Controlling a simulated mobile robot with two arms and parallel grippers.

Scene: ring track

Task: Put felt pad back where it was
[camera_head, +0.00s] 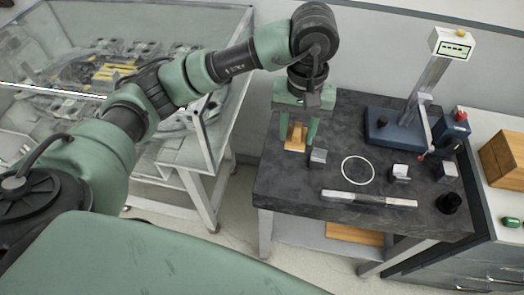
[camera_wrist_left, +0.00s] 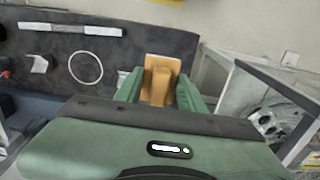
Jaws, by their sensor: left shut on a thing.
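My left gripper (camera_head: 298,132) is above the left end of the dark table (camera_head: 290,182), fingers pointing down. It is shut on a tan piece, which I take to be the felt pad (camera_head: 295,139). In the left wrist view, the pad (camera_wrist_left: 161,66) shows as a flat tan plate with a raised block between the fingers of my left gripper (camera_wrist_left: 160,94). Whether the pad touches the tabletop I cannot tell. A thin white ring outline (camera_head: 345,180) lies on the tabletop to the right, with nothing inside it. My right gripper is not in view.
A small metal block (camera_head: 318,157) stands close right of the gripper. A long metal bar (camera_head: 370,199) lies along the front. Two more blocks (camera_head: 400,173) (camera_head: 447,172), a black cup (camera_head: 450,203) and a blue-based stand (camera_head: 395,127) occupy the right. A glass case (camera_head: 215,60) stands left.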

